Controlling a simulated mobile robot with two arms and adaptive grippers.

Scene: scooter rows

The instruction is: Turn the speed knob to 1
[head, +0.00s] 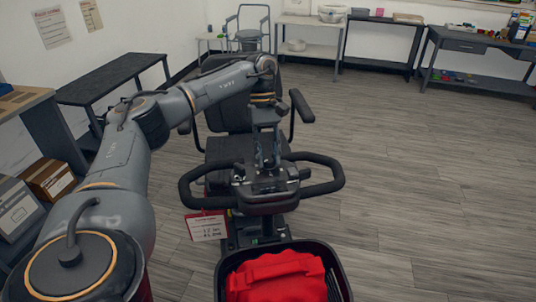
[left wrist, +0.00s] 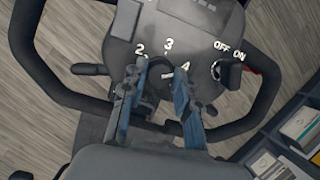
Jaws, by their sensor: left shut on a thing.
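The scooter's dark console (head: 267,197) sits between the looped handlebars in the head view. My left gripper (head: 267,164) reaches down onto it from above. In the left wrist view my left gripper (left wrist: 160,78) has its two fingers on either side of the dark speed knob (left wrist: 163,66), shut on it. White numerals 2, 3 and 4 show around the knob; the 1 is not visible, and the knob's pointer cannot be made out. An ON/OFF key switch (left wrist: 229,73) is to the right of the dial. My right gripper is not in view.
The handlebar (head: 325,180) loops around the console on both sides. A front basket (head: 340,278) holds a red bag (head: 277,278). A paper tag (head: 207,227) hangs at the left. A dark bench (head: 110,77) stands left; open floor lies to the right.

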